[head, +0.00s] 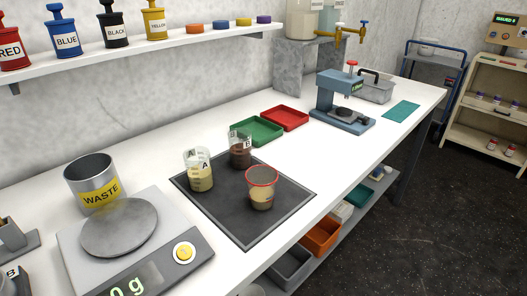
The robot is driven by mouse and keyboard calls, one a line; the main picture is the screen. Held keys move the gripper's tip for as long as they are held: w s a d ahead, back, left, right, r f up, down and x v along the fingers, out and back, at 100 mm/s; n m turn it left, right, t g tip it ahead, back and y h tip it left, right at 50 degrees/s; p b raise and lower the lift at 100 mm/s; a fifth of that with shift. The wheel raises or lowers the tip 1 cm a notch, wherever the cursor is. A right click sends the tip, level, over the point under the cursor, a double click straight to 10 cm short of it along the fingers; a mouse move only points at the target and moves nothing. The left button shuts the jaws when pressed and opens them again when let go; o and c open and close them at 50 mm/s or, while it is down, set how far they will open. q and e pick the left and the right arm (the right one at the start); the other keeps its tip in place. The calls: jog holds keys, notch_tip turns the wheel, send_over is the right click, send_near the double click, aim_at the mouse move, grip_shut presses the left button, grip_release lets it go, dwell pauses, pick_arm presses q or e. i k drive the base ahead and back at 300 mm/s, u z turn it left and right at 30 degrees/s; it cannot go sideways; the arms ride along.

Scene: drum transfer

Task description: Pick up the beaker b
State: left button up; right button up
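Beaker B (240,150) is a clear beaker with a dark brown content and a "B" label. It stands upright at the back of a dark square mat (248,222) on the white bench. Beaker A (200,172), with a pale yellow content, stands to its left and nearer. A red-rimmed cup (262,188) with a beige content stands in front of it, to the right. Neither of my grippers is in view.
A scale (135,240) and a waste can (92,180) stand at the left. Green (256,131) and red (285,118) trays lie behind the mat. A blue-grey device (342,100) stands farther right. A shelf (170,40) with labelled bottles runs above the bench.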

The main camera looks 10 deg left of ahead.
aim_at(241, 149)
jog(key=z, duration=1.9)
jog(key=i, duration=3.4)
jog(key=u, duration=3.75)
